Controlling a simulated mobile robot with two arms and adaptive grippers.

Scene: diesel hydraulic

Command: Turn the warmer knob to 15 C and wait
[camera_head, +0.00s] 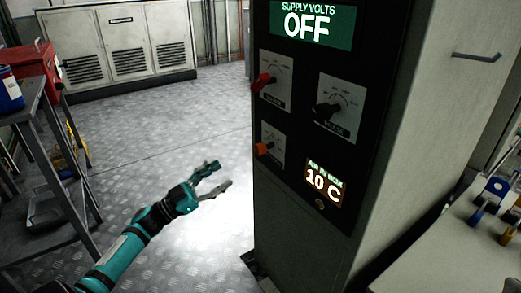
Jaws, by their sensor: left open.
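A tall dark control panel (285,190) stands right of centre with several dials. An orange knob (263,149) sits on the lower left plate, a red knob (262,83) above it, and a black knob (326,109) to the right. The knob labels are too small to read surely, so I cannot tell which is the warmer. A lit display (324,184) reads "AIR IN BOX 10 C". My left gripper (216,177) is open and empty, left of the panel and lower in the picture than the orange knob, apart from it. My right gripper is not in view.
The top display (312,24) reads "SUPPLY VOLTS OFF". A grey bench (450,245) with blue-handled parts is at lower right. A metal rack (75,190) with a red box (27,65) is at left. A vented cabinet (120,45) is behind. The floor between is clear.

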